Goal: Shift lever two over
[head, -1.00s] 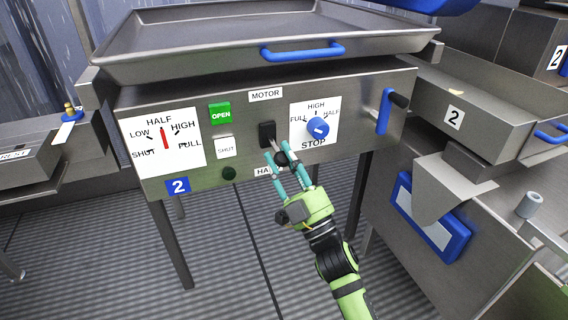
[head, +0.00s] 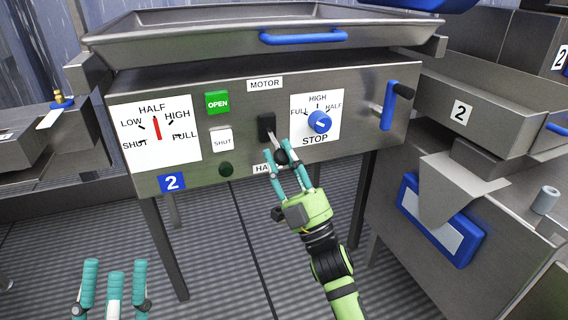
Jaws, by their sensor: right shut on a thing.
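The lever is a metal rod with a dark round knob (head: 281,157), set in a black plate (head: 267,125) on the steel panel of machine two, under the MOTOR label (head: 265,84). The lever points down and slightly right, toward a partly covered label (head: 262,168) beginning "HA". My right gripper (head: 283,158) has its teal fingers on both sides of the knob and is shut on it. My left gripper (head: 115,268) is at the bottom left, low and away from the panel, with its fingers apart and empty.
Left of the lever are a green OPEN button (head: 217,102), a white SHUT button (head: 221,139) and a gauge (head: 156,132). Right of it are a blue dial (head: 320,122) and a blue crank (head: 389,105). A tray (head: 200,47) with a blue handle overhangs the panel.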

